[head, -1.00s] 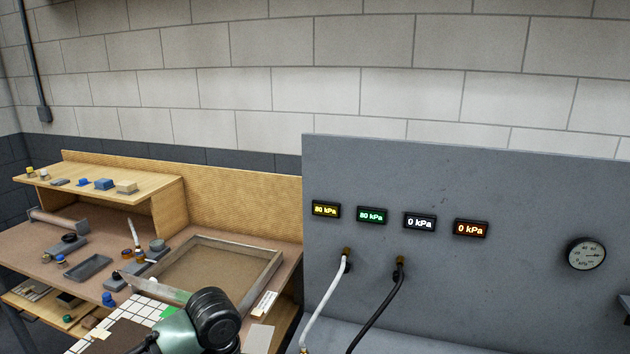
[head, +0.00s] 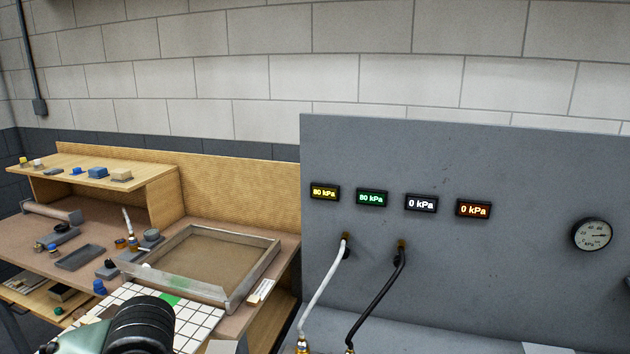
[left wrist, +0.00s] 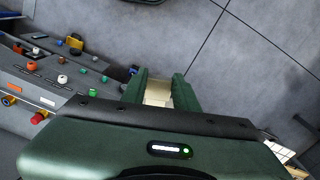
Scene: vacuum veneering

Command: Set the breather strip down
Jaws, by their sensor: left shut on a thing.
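My left gripper (left wrist: 158,90) shows in the left wrist view, its two green fingers closed on a small pale cream piece (left wrist: 157,94), which fits the breather strip. Only a short part of it shows between the fingers; the rest is hidden. Grey floor or surface lies behind the fingers, and I cannot tell how high the piece is held. In the head view my left arm comes in at the bottom left, with its fingers and the strip out of sight. My right gripper is in neither view.
A wooden bench holds a shallow framed tray (head: 262,262), a white tiled grid (head: 192,325), a grey tray (head: 80,257) and small parts. A shelf (head: 100,181) stands behind. White (head: 320,294) and black (head: 372,312) hoses hang from the grey gauge panel (head: 450,150).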

